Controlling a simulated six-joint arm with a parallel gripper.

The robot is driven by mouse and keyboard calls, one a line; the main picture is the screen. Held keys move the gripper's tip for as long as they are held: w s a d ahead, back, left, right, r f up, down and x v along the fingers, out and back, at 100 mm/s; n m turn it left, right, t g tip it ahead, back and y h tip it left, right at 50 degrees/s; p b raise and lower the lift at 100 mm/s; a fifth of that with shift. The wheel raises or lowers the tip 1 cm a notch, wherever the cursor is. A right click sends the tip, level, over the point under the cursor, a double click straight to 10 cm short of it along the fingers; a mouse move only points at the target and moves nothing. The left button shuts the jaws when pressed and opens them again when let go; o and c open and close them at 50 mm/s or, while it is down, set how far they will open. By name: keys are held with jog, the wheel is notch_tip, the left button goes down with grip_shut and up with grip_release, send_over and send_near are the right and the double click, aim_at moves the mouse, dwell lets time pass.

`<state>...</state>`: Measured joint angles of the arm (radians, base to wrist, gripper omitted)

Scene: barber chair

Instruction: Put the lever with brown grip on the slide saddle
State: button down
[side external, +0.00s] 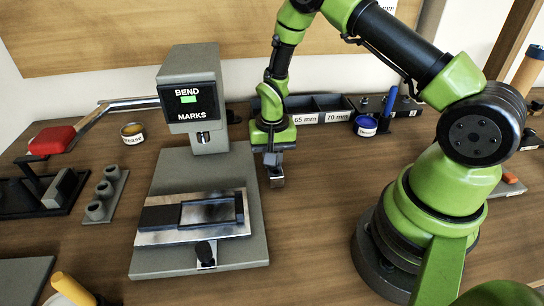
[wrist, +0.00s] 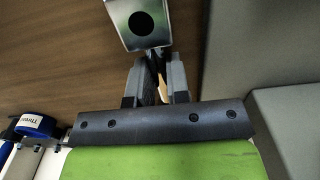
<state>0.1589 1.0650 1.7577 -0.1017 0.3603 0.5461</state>
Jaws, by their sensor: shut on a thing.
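The lever's metal block end (wrist: 140,24), with a round dark hole, sticks out beyond the fingertips. It also shows below my gripper in the side view (side external: 277,181). The slide saddle appears to be the silver plate with a dark rectangular recess (side external: 236,228) on the machine's base, left of and nearer than my gripper.
The machine's head (side external: 190,95) rises left of my gripper. Bins labelled 65 mm and 70 mm (side external: 320,117) stand behind it. A red-padded rod (side external: 52,140), a labelled tin (side external: 132,133) and a rack of grey cups (side external: 104,190) are at left.

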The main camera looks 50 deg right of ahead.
jog(key=shift+f, duration=0.15)
jog(key=c, duration=1.1)
grip_release()
notch_tip(320, 180, up, 19)
jog(key=s+a+t, duration=0.1)
jog(key=s+a, duration=0.1)
jog(key=s+a+r+n+t+y, duration=0.1)
jog(key=s+a+r+n+t, duration=0.1)
jog(key=s+r, duration=0.4)
jog(key=s+a+r+n+t, duration=0.2)
jog(key=s+r, duration=0.4)
jog(key=s, duration=0.3)
jog(key=shift+a+n+t+y, duration=0.4)
jog(key=shift+a+t, duration=0.5)
jog(key=shift+t, duration=0.1)
jog(key=shift+o, duration=0.5)
jog(key=shift+s+a, duration=0.1)
jog(key=shift+s, duration=0.3)
